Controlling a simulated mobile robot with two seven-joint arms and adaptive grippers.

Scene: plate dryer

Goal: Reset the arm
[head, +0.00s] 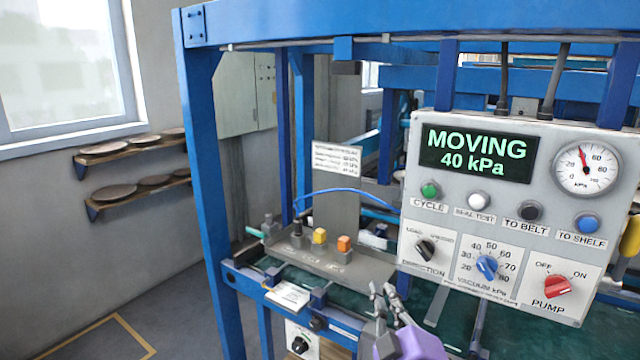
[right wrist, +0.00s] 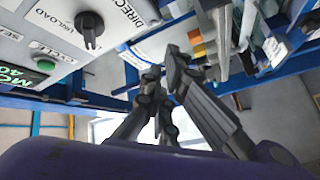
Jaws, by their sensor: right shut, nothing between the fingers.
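My right gripper (head: 383,292) shows at the bottom centre of the head view, with grey fingers and a purple body. It is in front of the small switch shelf and just below and left of the control panel (head: 408,235). In the right wrist view the fingers (right wrist: 163,78) are shut with nothing held, pointing up between the panel and the blue frame. The panel display (head: 476,152) reads "MOVING 40 kPa". The direction knob (head: 427,250) is the panel part nearest the gripper; they look apart. My left gripper is not in view.
A blue metal frame (head: 209,200) surrounds the machine. A grey shelf (head: 330,266) with yellow and orange buttons lies left of my gripper. The panel carries a gauge (head: 586,167) and a red pump knob (head: 558,286). Plates rest on wall shelves (head: 135,146). The floor at left is clear.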

